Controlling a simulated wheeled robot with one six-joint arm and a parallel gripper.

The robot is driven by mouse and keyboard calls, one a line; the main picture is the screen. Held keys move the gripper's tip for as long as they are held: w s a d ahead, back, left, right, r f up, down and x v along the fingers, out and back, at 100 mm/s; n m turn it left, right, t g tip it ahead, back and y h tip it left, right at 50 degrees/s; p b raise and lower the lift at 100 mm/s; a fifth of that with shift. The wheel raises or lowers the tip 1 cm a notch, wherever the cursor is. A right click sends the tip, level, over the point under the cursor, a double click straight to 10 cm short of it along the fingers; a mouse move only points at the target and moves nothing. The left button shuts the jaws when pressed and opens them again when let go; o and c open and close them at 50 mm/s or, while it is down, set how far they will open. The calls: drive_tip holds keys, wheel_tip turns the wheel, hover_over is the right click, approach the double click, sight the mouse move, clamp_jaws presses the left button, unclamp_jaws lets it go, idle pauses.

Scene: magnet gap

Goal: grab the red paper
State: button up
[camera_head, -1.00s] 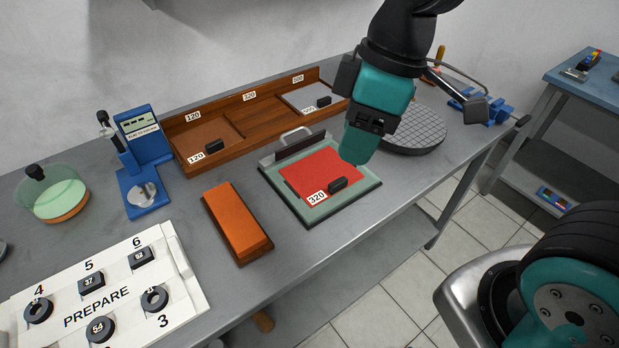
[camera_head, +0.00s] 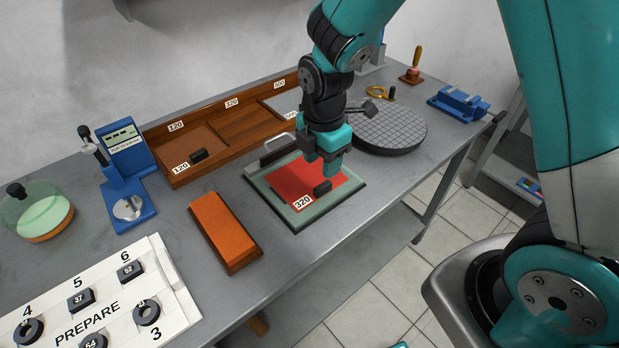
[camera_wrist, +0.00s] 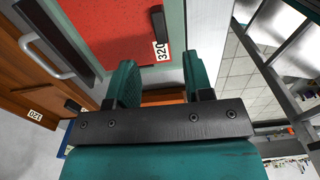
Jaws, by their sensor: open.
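The red paper (camera_head: 296,184), marked 320, lies flat on a grey-green plate with a clamp bar (camera_head: 277,150) and wire handle at its back edge. A small black grip block (camera_head: 322,187) stands on the paper near its front right edge. My gripper (camera_head: 325,168) hangs over the right part of the paper, close to the block, and hides part of the sheet. In the wrist view the red paper (camera_wrist: 115,25) and the block (camera_wrist: 158,22) show beyond my fingers (camera_wrist: 158,85), which are apart and empty. I cannot tell the exact height above the block.
A wooden tray (camera_head: 222,165) with 120, 320 and 600 labels stands behind. An orange block (camera_head: 225,232) lies left of the plate, a round gridded disc (camera_head: 392,127) right of it. A blue gauge stand (camera_head: 128,165) and a white PREPARE board (camera_head: 175,285) are further left.

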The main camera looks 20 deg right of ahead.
sight(323, 185)
drive_tip(key=f+p, duration=0.1)
drive_tip(key=f, duration=0.6)
drive_tip(key=shift+d+f, duration=0.2)
drive_tip(key=shift+c, duration=0.5)
clamp_jaws()
